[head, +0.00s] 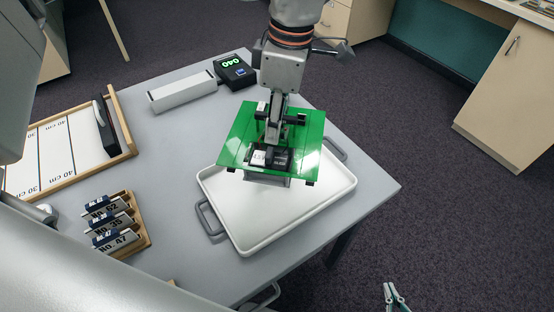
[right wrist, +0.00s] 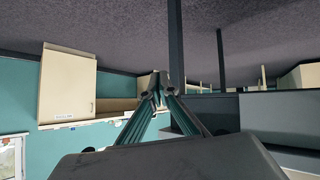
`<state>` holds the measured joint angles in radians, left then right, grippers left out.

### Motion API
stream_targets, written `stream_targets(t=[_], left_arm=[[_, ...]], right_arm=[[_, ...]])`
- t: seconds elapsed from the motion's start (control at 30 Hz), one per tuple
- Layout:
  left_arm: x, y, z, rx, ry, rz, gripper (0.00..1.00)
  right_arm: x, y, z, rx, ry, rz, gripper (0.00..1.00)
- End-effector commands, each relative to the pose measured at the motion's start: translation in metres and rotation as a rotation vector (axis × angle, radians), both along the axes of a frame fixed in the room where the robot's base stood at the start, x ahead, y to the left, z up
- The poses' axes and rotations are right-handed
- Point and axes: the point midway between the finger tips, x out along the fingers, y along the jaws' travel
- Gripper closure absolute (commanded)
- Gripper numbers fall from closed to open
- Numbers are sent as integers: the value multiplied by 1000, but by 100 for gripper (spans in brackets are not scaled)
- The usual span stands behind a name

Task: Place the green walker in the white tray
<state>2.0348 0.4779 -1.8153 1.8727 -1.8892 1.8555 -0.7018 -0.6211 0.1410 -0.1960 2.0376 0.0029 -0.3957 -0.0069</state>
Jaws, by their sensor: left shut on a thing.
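The green walker, a flat green plate (head: 238,140) with dark and white parts on top, is at the far half of the white tray (head: 250,249). My left gripper (head: 276,138) points down and is shut on the walker's middle. The plate is roughly level and covers the tray's far side; its underside is mostly hidden, so I cannot tell whether it touches the tray floor. The rest of the tray is empty. My right gripper (head: 395,297) is off the table at lower right, empty, its fingertips together in the right wrist view (right wrist: 157,88).
A display box reading 040 (head: 235,72) and a light grey bar (head: 182,92) stand behind the tray. A wooden-framed distance board (head: 55,150) and a rack of numbered tags (head: 128,245) are at left. Cabinets (head: 515,95) stand beyond the table.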

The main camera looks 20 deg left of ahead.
Motion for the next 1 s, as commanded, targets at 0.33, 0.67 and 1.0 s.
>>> stream_targets(t=[0.33,0.67,1.0], left_arm=[[0,0,-66,-1,2,-1,93],[-1,-1,-92,-1,2,-2,93],[0,-1,-114,-1,-2,-1,93]], right_arm=[[-6,-2,-14,-13,19,2,100],[-6,-3,-16,-15,20,2,100],[-3,-4,-14,-18,11,2,100]])
